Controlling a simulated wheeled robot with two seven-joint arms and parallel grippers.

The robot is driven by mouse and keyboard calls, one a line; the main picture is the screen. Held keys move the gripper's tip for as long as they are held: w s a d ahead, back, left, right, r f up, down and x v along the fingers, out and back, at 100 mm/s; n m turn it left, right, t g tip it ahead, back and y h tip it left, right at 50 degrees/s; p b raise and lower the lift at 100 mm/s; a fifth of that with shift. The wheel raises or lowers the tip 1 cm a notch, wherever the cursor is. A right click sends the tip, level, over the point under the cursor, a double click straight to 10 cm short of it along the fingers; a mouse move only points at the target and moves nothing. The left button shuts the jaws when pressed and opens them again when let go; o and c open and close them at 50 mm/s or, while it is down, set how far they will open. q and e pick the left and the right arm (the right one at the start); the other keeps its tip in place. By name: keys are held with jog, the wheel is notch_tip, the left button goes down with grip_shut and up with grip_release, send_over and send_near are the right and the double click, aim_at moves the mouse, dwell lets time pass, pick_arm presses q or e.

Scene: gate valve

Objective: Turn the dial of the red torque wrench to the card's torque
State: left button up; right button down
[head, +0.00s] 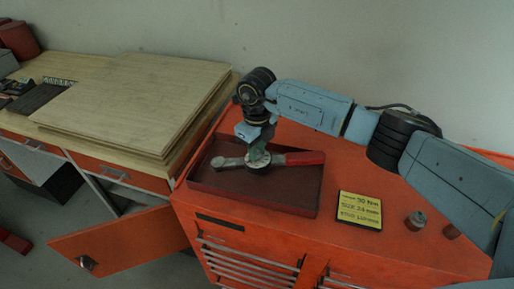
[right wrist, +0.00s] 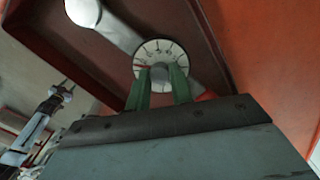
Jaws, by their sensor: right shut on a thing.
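The red torque wrench (head: 303,158) lies in a shallow dark red tray (head: 203,177), its red handle to the right and its grey head to the left. Its round white dial (right wrist: 160,48) has dark marks and a red mark at left; the numbers are too small to read. My right gripper (head: 258,152) is above the dial, its green fingers shut on the dial's grey knob (right wrist: 159,72). The yellow card (head: 359,210) lies right of the tray; its top line looks like 90 Nm, not surely legible. My left gripper is not in the head view.
The tray sits on an orange tool cabinet (head: 240,235). Two small metal parts (head: 416,220) stand right of the card. A wooden workbench (head: 130,95) with a raised board is at left, with an open orange door (head: 125,242) below.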

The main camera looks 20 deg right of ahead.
jog(key=m, duration=0.7)
jog(key=shift+a+t+h, duration=0.1)
jog(key=shift+t+h, duration=0.2)
jog(key=shift+h, duration=0.1)
jog(key=m, duration=0.3)
jog(key=shift+b, duration=0.35)
jog(key=shift+m+h, duration=0.4)
jog(key=shift+m, duration=1.7)
jog(key=c, duration=1.2)
grip_release()
jog(key=shift+s, duration=0.1)
jog(key=shift+c, duration=0.2)
notch_tip(320, 180, up, 13)
jog(key=a+b, duration=0.2)
jog(key=shift+s+r, duration=0.2)
jog(key=shift+s, duration=0.15)
